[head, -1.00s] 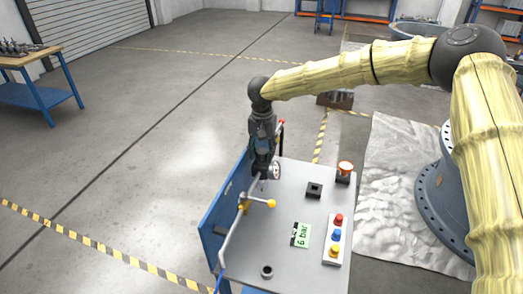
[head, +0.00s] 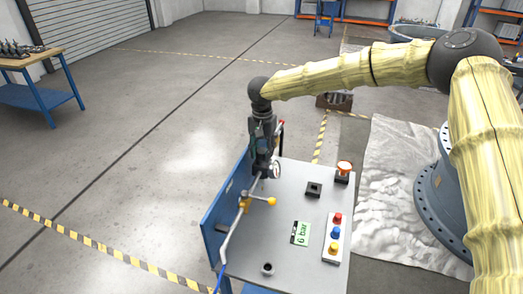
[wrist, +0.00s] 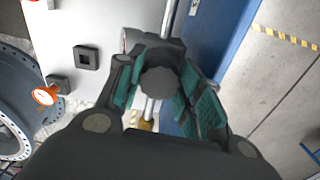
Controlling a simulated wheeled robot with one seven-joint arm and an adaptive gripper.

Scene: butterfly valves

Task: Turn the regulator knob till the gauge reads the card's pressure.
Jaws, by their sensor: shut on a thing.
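The round dark regulator knob (wrist: 158,82) sits between the teal-padded fingers of my gripper (wrist: 160,92) in the wrist view. The fingers are shut on it from both sides. In the head view my gripper (head: 262,166) points down over the pipe at the blue panel and hides the knob. The gauge (head: 276,171) is beside my gripper, seen at a steep angle; its needle is too small to read. The card (head: 301,233) lies on the grey bench top and reads "6 bar" on green.
A yellow-handled valve (head: 260,200) sits on the pipe in front of my gripper. The bench top (head: 288,205) also carries a black square block (head: 313,189), an orange-rimmed round item (head: 344,168) and a button box (head: 334,238). The blue panel (head: 226,205) stands along the bench's left edge.

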